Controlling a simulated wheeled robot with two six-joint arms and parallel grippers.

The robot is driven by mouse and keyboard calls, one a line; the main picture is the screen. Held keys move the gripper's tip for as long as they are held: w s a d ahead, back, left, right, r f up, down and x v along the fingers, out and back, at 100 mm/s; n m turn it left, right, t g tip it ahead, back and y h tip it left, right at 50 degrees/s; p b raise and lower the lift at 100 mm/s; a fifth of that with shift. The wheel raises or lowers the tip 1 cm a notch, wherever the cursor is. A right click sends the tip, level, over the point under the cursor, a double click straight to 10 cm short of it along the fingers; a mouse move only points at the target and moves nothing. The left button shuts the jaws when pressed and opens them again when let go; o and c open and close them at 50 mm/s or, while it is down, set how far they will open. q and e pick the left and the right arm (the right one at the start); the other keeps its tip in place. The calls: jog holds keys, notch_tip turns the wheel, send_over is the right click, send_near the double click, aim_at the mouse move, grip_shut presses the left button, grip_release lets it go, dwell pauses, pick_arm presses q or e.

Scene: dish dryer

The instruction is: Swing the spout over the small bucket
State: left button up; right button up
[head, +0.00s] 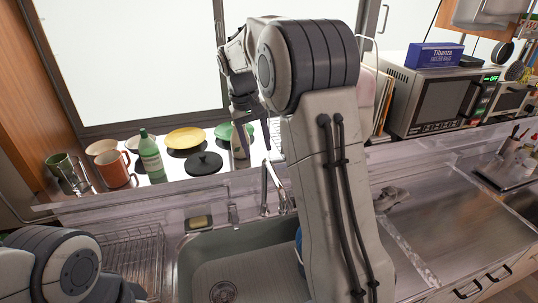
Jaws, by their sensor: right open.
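The metal faucet spout (273,178) rises at the back edge of the sink, left of my right arm, and slants down toward the right. My right gripper (253,138) is open above the faucet, with its fingers pointing down near the spout's upper end. I cannot tell whether they touch it. A sliver of a blue object (299,240), perhaps the small bucket, shows in the sink at the edge of my right arm, which hides the rest. My left arm shows at the bottom left, but its gripper is out of view.
The sink (210,262) has a drain at its left. A wire dish rack (133,255) stands left of it. Mugs, a green bottle (150,157), bowls and a black lid (204,163) line the window ledge. A microwave (440,97) stands at the back right.

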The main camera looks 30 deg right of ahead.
aim_at(273, 171)
jog(key=shift+m, duration=0.3)
jog(key=d+f, duration=0.1)
jog(key=f, duration=0.2)
jog(key=d+f+p, duration=0.1)
jog(key=d+f, duration=0.1)
jog(key=f, duration=0.1)
jog(key=d+f+p, duration=0.1)
jog(key=f, duration=0.2)
jog(key=shift+d+f, duration=0.35)
grip_shut()
dwell(0.8)
